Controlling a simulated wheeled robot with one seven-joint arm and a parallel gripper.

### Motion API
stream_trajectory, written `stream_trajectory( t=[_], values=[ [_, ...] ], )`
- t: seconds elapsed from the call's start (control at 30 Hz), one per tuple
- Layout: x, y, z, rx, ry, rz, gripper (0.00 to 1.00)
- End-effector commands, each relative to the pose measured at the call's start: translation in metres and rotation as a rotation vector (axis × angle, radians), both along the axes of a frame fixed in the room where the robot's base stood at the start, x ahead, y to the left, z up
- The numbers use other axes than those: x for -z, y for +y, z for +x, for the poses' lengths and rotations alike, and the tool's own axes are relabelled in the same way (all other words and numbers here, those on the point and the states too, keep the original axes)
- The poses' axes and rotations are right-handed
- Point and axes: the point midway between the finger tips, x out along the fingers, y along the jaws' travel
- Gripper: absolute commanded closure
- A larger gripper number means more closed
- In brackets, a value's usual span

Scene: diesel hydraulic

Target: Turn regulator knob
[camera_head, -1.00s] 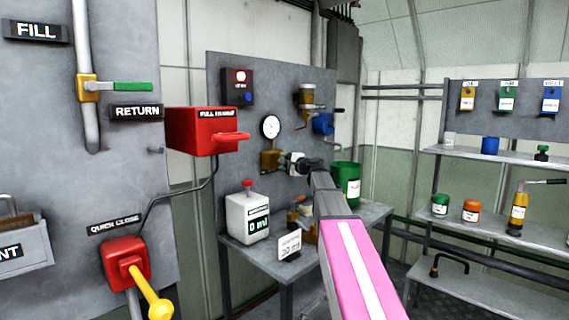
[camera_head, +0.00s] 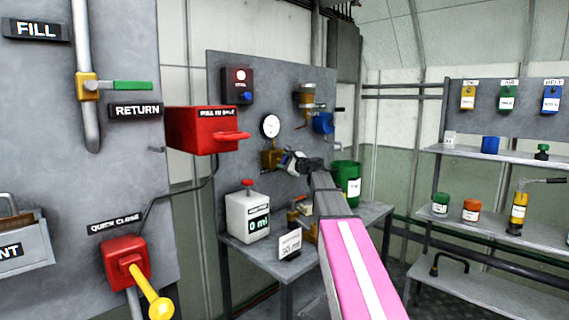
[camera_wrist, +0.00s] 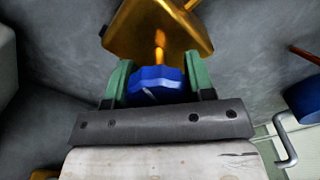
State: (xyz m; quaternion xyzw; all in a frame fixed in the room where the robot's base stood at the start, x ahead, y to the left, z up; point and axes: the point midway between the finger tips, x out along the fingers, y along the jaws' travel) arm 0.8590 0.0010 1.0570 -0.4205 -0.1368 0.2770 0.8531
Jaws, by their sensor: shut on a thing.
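The regulator is a brass block (camera_head: 270,160) under a round white gauge (camera_head: 270,126) on the grey panel. Its blue knob (camera_wrist: 156,79) shows in the wrist view, in front of the brass body (camera_wrist: 160,25), with a pale mark on its face. My gripper (camera_wrist: 155,80) is shut on the blue knob, with one green finger on each side of it. In the head view my gripper (camera_head: 290,161) reaches to the right side of the brass block, and the knob is hidden there.
A red-lit box (camera_head: 237,86) and a brass-topped filter cup (camera_head: 307,97) are on the panel. A white 0 ml container (camera_head: 248,217) and a green canister (camera_head: 346,182) stand on the bench. A red box (camera_head: 203,131) juts out at left.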

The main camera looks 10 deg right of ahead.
Motion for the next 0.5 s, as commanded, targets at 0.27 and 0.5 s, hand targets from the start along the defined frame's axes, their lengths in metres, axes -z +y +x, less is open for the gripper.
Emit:
stream_trajectory(
  t=[0.27,0.5],
  values=[
    [0.0012,0.0002,-0.0008,-0.002,0.002,-0.001,0.74],
    [0.0008,0.0001,-0.0006,-0.001,0.001,-0.001,0.25]
  ],
)
